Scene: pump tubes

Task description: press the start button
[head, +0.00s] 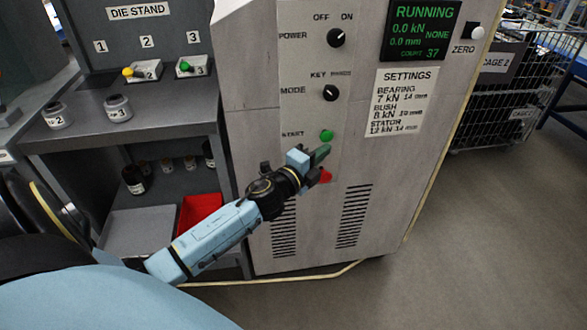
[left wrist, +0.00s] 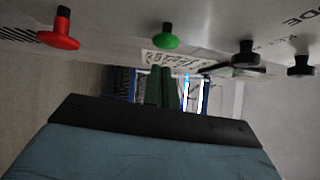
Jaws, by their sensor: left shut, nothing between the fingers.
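The green start button (head: 327,136) is on the front of the grey press cabinet, to the right of the START label. My left gripper (head: 320,153) is shut and empty. In the left wrist view the start button (left wrist: 165,37) is above the closed fingers (left wrist: 162,88), with a gap in the picture. The red button (left wrist: 60,32) is to its left there. My right gripper is not in view.
The power knob (head: 336,37) and mode knob (head: 331,93) are above the start button. A display (head: 423,30) reads RUNNING. The die stand (head: 120,120) with jars and a red bin (head: 198,212) is at left. A wire cage (head: 500,95) stands at right; open floor lies before it.

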